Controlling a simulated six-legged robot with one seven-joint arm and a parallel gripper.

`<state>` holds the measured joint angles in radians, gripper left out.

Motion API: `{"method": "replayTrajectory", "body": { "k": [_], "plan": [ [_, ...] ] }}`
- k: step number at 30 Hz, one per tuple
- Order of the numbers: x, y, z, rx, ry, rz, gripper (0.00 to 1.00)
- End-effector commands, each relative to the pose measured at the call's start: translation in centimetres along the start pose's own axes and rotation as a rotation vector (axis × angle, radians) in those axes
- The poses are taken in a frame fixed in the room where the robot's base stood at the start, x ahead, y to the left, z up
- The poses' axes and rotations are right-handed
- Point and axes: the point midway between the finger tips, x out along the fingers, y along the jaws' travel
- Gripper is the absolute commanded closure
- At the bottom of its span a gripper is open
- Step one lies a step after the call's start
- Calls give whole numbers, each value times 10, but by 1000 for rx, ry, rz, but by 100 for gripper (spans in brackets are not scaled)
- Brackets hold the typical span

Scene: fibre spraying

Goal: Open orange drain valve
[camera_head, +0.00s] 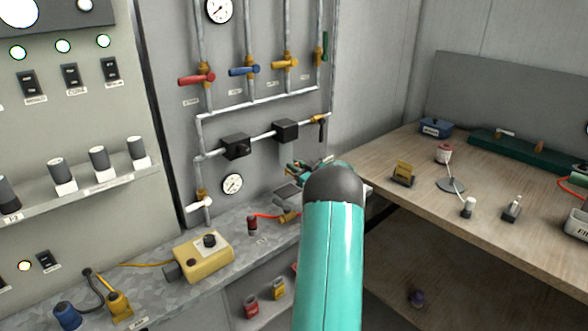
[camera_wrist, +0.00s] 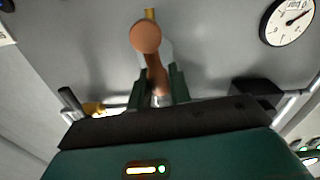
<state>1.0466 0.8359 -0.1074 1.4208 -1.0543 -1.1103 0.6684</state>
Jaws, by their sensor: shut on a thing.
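The orange drain valve's handle (camera_wrist: 156,76), with a round knob at its end, shows in the wrist view between my fingers. A yellow fitting (camera_wrist: 150,14) shows above it at the top edge. My gripper (camera_wrist: 159,82) has its two dark green fingers shut on the handle, one on each side. In the head view, my gripper (camera_head: 297,169) is by the wall panel, right of the lower gauge (camera_head: 232,184). My arm and wrist hide most of the held handle there. I cannot tell how far the valve is turned.
Red (camera_head: 196,79), blue (camera_head: 243,71) and yellow (camera_head: 285,64) valve handles sit on the pipes above. A black-handled valve (camera_head: 320,121) is above right of my gripper. A metal bench (camera_head: 160,285) runs below, with a yellow box (camera_head: 204,257). A wooden table (camera_head: 430,220) stands at right.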

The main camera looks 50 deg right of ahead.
Motion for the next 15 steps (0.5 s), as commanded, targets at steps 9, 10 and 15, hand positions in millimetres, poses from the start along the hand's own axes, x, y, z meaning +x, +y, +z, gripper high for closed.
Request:
{"method": "replayTrajectory", "body": {
  "k": [9,10,15],
  "plan": [
    [-1,6,2,121,-2,1,100],
    [-1,7,2,126,-2,1,100],
    [-1,7,2,141,-2,1,100]
  ]
}}
